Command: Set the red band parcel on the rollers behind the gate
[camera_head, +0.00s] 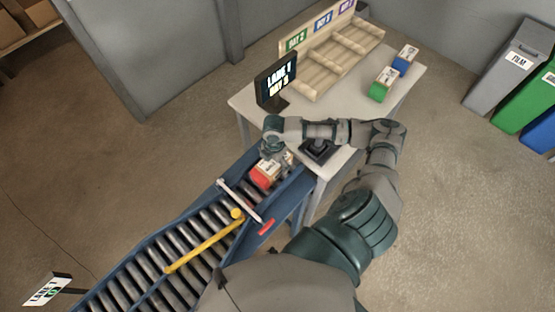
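The red band parcel (262,178), a cardboard box with a red band, is at the upper end of the blue roller conveyor (190,226), beyond the white bar. My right gripper (276,157) points down right at the parcel's far side. Its fingers are small and partly hidden, so I cannot tell whether they grip it, or whether the parcel rests on the rollers. A white bar (238,200) crosses the conveyor, with a red piece (266,227) near its right end. A yellow bar (204,247) lies slanted over the rollers nearer to me. My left gripper is out of view.
A pale table (337,101) adjoins the conveyor's upper end. It carries a black screen (276,81), a wooden sorting rack (338,58), a green-banded box (383,84), a blue-banded box (405,60) and a dark device (319,151) close under my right forearm. Bins (508,67) stand at right.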

